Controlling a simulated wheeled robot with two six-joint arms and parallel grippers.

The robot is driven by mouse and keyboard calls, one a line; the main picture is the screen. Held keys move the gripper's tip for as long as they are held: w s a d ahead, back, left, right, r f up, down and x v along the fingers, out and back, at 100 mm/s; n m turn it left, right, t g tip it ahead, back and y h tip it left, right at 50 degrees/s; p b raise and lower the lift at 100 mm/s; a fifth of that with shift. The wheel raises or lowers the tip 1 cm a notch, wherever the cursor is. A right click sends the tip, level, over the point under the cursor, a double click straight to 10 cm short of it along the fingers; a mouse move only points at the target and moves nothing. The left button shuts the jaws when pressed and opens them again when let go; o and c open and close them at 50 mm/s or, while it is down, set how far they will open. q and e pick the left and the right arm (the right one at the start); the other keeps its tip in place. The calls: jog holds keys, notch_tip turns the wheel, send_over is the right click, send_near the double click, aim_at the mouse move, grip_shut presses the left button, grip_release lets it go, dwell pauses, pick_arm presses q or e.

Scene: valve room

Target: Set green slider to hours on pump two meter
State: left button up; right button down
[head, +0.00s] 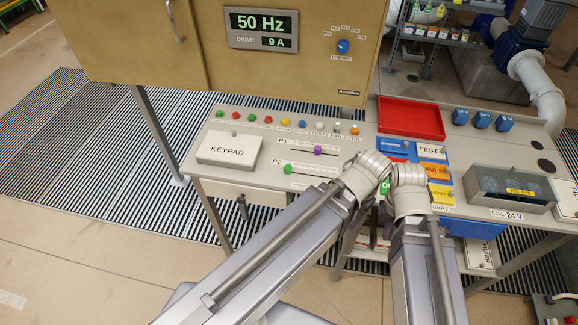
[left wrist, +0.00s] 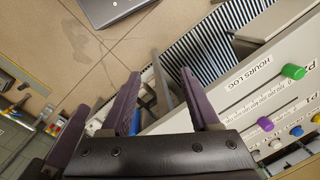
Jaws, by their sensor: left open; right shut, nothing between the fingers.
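The green slider (head: 288,169) sits at the left end of the P2 track on the sloped white panel. The purple slider (head: 318,150) is on the P1 track above it. In the left wrist view, the green slider (left wrist: 293,72) and purple slider (left wrist: 265,124) are at the right, beside an "HOURS LOG" label (left wrist: 248,79). My left gripper (left wrist: 160,75) is open and empty, apart from the green slider. In the head view its fingers are hidden beyond the wrist. My right gripper (head: 408,178) is over the panel's middle, shut and empty; its fingertips are mostly hidden.
A keypad plate (head: 227,149) is left of the sliders. Coloured buttons run along the panel's back. A red tray (head: 411,119) stands behind my grippers. Labelled tiles, including a TEST tile (head: 429,151), and a meter box (head: 512,188) are to the right.

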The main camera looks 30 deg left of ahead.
pick_arm(q)
notch_tip(320, 180, up, 4)
jog(key=n+h+p, duration=0.1)
jog(key=n+p, duration=0.4)
jog(key=n, duration=1.1)
send_over(288, 167)
jog(key=shift+w+a+r, duration=0.1)
jog(key=shift+w+r, duration=0.05)
jog(key=shift+r, duration=0.05)
notch_tip(288, 167, down, 8)
jog(key=b, duration=0.8)
jog(key=shift+r, duration=0.1)
grip_shut()
